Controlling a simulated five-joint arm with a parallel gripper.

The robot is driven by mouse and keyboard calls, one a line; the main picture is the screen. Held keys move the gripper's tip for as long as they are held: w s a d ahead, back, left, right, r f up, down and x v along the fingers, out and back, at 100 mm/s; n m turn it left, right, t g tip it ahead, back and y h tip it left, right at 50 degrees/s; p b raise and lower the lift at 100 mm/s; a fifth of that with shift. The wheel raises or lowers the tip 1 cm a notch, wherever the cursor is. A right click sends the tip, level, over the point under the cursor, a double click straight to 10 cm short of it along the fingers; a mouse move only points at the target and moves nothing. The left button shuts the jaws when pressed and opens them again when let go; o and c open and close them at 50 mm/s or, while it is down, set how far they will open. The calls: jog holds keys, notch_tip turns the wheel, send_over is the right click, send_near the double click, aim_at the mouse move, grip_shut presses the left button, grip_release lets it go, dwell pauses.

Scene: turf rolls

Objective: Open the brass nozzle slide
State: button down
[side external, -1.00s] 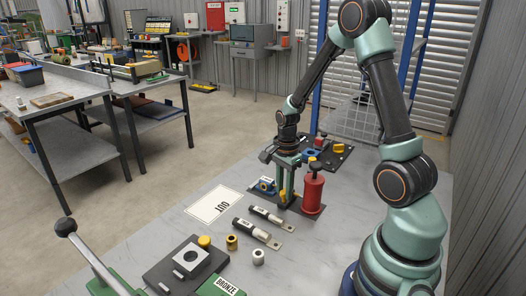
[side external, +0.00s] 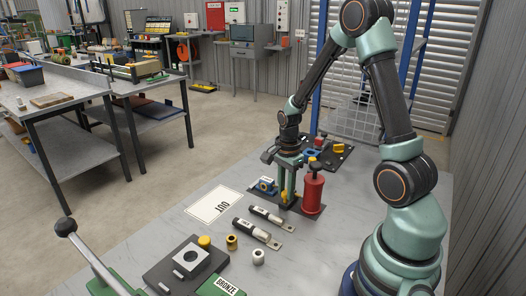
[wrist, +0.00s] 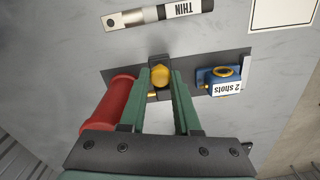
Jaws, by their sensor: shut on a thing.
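The brass nozzle slide's round yellow knob (wrist: 161,77) sits on a dark block between my fingertips in the wrist view. Thin brass parts show beside the fingers, partly hidden by them. My gripper (wrist: 161,84) points down with its two green fingers closed on the knob from both sides. In the side view my gripper (side external: 286,196) is low over the dark base plate, just left of the red cylinder (side external: 312,193), and mostly hides the slide. The red cylinder (wrist: 108,105) also shows left of my fingers in the wrist view.
A blue block labelled "2 shots" (wrist: 218,80) with a brass ring is close on the right. A tool tagged THIN (wrist: 165,14) lies beyond the plate. The OUT sheet (side external: 214,205) lies clear on the table. A dark fixture (side external: 325,152) stands behind.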

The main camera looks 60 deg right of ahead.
aim_at(285, 192)
jog(key=c, duration=0.6)
grip_release()
jog(key=shift+r, duration=0.1)
notch_tip(285, 192, up, 12)
